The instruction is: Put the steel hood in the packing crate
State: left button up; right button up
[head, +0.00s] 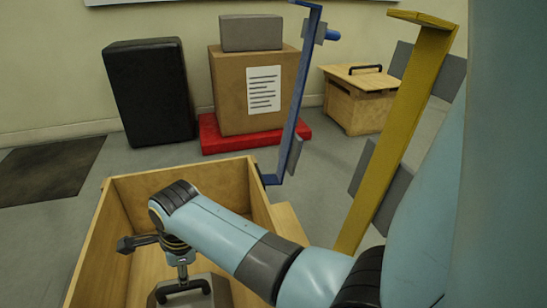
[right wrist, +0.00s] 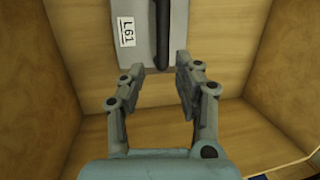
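The steel hood (head: 220,290) is a grey block with a black bar handle (head: 183,287). It sits inside the wooden packing crate (head: 180,172), low in the head view and cut off by the lower edge. In the right wrist view the hood (right wrist: 182,22) shows at the top with a white "L61" label, over the crate's wooden floor. My right gripper (right wrist: 160,76) is open, its fingers apart with nothing gripped between them. The handle's near end reaches close to the fingertips. In the head view my right gripper (head: 183,272) is just above the handle. My left gripper is out of view.
A blue post (head: 292,115) and a yellow post (head: 398,130) with grey plates stand right of the crate. Behind are a black case (head: 150,92), a cardboard box (head: 228,90) on a red base (head: 215,142) and a wooden box (head: 357,108).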

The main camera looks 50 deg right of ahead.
jog(key=s+d+r+n, duration=0.1)
jog(key=s+r+n, duration=0.2)
jog(key=s+n, duration=0.5)
jog(key=s+d+r+n, duration=0.2)
jog(key=s+r+n, duration=0.1)
jog(key=s+n, duration=0.6)
jog(key=s+d+r+n, duration=0.1)
jog(key=s+r+n, duration=0.2)
jog(key=s+n, duration=0.5)
jog(key=shift+s+d+n, duration=0.4)
jog(key=shift+s, duration=0.35)
